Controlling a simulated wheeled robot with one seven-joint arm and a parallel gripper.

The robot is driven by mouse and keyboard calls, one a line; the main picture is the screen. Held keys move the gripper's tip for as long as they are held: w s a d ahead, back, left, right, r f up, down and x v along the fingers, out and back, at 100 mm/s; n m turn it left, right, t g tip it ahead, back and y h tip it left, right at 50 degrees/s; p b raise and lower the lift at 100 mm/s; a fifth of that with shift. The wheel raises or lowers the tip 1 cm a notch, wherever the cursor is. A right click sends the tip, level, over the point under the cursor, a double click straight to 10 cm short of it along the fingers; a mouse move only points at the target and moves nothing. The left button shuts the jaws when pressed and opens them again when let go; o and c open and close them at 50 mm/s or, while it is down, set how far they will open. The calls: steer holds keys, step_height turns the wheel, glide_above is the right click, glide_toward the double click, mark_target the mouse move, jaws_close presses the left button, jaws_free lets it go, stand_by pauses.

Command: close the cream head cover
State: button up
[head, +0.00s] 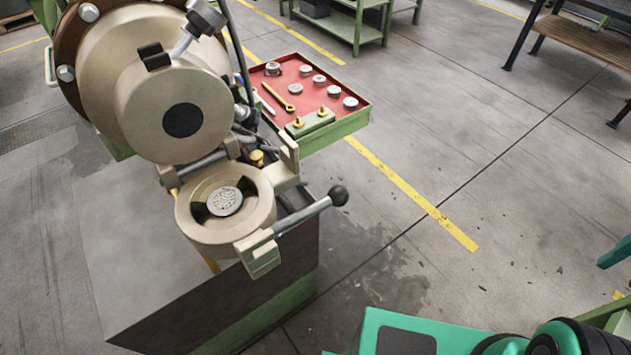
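The cream head cover (194,232) is a thick round ring at the front of the green extruder. It is swung open, away from the head, with its hollow side facing up. A grey perforated disc (225,201) sits inside it. A metal lever (303,215) with a black ball knob sticks out to its right from a cream block. The cream extruder head (150,92) stands just behind and above, with a dark round opening (183,120) in its face. A hinge area lies between the two. My gripper is not in view; green and black parts at the bottom right appear to be mine.
A red-lined green tray (353,122) beside the machine holds several metal discs, a yellow tool and a small green block with brass pieces. The concrete floor (470,150) to the right is clear. Workbenches (575,35) stand farther back.

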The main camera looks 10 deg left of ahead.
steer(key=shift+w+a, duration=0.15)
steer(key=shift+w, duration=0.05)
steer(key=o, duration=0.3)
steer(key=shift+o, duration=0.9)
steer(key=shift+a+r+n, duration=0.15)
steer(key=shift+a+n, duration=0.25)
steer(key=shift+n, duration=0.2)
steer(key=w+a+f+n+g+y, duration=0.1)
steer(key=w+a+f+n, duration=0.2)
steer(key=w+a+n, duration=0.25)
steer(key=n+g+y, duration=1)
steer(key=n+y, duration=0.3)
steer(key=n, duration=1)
glide_toward(328, 199)
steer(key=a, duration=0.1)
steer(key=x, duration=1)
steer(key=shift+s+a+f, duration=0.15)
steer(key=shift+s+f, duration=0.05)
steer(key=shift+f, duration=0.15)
